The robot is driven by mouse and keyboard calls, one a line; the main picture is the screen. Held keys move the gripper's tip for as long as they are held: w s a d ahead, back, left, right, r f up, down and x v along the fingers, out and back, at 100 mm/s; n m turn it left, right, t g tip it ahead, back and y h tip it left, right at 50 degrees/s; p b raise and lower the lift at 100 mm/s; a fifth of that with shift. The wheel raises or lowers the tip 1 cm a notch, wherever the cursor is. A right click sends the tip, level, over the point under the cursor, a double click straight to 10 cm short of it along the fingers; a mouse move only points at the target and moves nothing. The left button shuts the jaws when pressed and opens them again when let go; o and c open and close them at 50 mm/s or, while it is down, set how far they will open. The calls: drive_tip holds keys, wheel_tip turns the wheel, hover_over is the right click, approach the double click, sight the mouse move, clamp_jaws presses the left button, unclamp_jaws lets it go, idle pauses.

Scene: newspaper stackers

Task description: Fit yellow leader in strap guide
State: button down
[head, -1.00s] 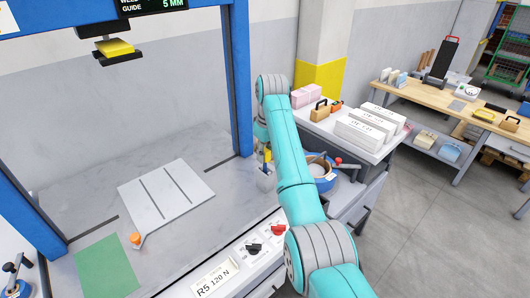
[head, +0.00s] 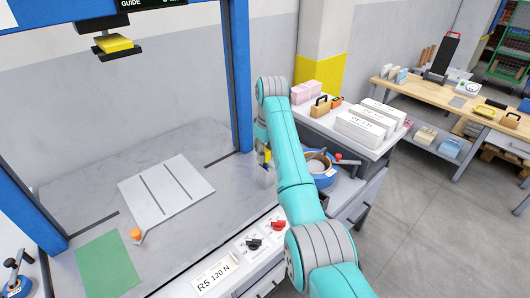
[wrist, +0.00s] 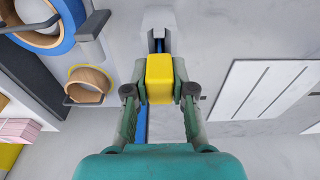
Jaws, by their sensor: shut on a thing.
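My gripper (wrist: 159,88) is shut on the yellow leader (wrist: 159,78), a small block held between the two fingertips in the wrist view. Just beyond it, in line, is the grey strap guide (wrist: 158,20) with a dark slot. The leader's far end is close to the slot; I cannot tell whether it has entered. In the head view a sliver of the yellow leader (head: 267,155) shows above the pale strap guide (head: 265,177), beside the machine's right post. My arm hides most of the gripper there.
A blue strap roll (head: 325,179) stands right of my arm, near a white side table with paper stacks (head: 366,128). The blue frame post (head: 238,80) is close on the left. The grey slotted plate (head: 165,190) lies on the open bench.

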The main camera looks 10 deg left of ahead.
drive_tip(key=shift+f, duration=1.25)
drive_tip(key=c, duration=0.9)
unclamp_jaws()
drive_tip(key=shift+s+d+r, duration=0.1)
drive_tip(key=shift+r, duration=1.15)
drive_tip(key=shift+s+d+r, duration=0.1)
drive_tip(key=shift+d+r, duration=0.05)
drive_tip(key=shift+r, duration=1.05)
drive_tip(key=shift+s+d+r, duration=0.1)
drive_tip(key=shift+r, duration=1.15)
